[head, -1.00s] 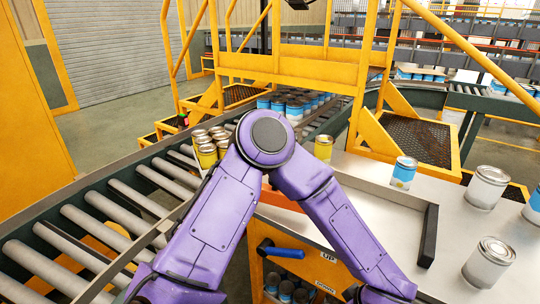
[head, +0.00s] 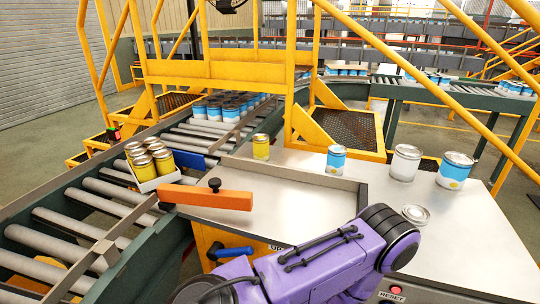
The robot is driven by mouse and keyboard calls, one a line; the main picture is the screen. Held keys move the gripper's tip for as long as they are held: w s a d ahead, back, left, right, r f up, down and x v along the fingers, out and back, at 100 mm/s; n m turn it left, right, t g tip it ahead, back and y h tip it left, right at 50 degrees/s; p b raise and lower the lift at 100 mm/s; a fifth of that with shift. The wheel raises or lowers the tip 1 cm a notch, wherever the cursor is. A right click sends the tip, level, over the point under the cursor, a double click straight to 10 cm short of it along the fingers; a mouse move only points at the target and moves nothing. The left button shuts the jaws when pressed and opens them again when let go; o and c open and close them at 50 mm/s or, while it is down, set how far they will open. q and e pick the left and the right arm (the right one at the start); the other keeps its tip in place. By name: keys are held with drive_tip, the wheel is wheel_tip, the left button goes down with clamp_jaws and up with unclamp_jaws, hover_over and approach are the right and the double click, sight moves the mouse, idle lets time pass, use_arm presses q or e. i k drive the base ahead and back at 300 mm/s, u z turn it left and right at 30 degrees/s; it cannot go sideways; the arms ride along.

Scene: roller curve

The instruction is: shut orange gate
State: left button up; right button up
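The orange gate (head: 207,199) is a flat orange bar with a black knob (head: 214,184) on top. Its left end is at the roller conveyor's near rail, and the bar reaches right over the metal table's left part. It does not lie across the rollers. One of my purple arms crosses the bottom middle of the head view, to the right of and below the gate and apart from it in the picture. Neither of my grippers shows.
A white tray of yellow cans (head: 150,165) stands on the rollers, with blue cans (head: 228,108) farther up. A blue handle (head: 230,253) is below the table edge.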

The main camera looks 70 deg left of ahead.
sight(213, 197)
drive_tip(key=z, duration=1.05)
drive_tip(key=i, duration=0.6)
drive_tip(key=u, duration=5.45)
drive_tip(key=k, duration=1)
drive_tip(key=z, duration=1)
drive_tip(key=i, duration=0.8)
